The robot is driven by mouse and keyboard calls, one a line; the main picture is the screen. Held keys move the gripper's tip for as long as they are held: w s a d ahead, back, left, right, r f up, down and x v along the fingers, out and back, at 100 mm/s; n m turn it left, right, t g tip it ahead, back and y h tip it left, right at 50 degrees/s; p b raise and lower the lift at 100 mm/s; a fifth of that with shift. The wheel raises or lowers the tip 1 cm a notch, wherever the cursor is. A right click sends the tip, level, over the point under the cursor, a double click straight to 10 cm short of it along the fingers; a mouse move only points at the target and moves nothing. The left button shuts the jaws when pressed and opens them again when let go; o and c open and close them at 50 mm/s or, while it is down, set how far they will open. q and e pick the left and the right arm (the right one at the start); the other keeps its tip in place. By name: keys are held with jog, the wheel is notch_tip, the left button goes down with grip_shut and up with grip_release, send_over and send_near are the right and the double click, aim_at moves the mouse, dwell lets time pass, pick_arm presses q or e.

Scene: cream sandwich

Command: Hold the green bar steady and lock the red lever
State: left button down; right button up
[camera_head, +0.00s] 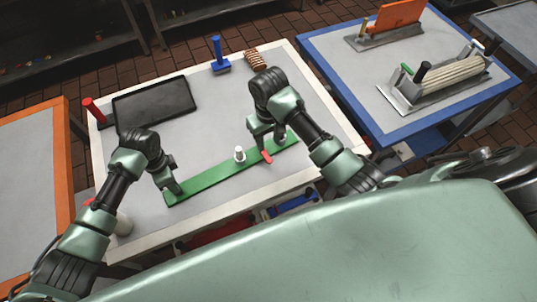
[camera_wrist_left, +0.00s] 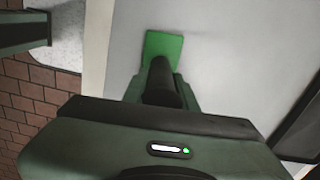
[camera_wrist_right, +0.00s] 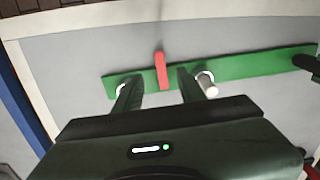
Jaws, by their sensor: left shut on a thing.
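The green bar (camera_head: 215,178) lies flat across the light worktable, with two pale pegs on it (camera_head: 239,155). The red lever (camera_head: 266,157) sits on the bar near its right end; it also shows in the right wrist view (camera_wrist_right: 161,70), standing out across the bar's edge. My left gripper (camera_head: 172,186) is shut at the bar's left end, on a dark cylindrical grip (camera_wrist_left: 162,85) that rises from the bar. My right gripper (camera_wrist_right: 159,92) is open over the bar, with the lever between and beyond its fingers. Contact with the lever cannot be told.
A black tray (camera_head: 155,104), a red upright cylinder (camera_head: 94,111), a blue-handled tool (camera_head: 218,55) and a brown ribbed object (camera_head: 256,60) stand at the table's back. A blue-edged table (camera_head: 330,65) with metal fixtures is at right, an orange-edged one (camera_head: 66,165) at left.

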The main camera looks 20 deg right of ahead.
aim_at(268, 159)
notch_tip(268, 159, down, 10)
jog(key=shift+r, duration=0.25)
grip_shut()
dwell(1.4)
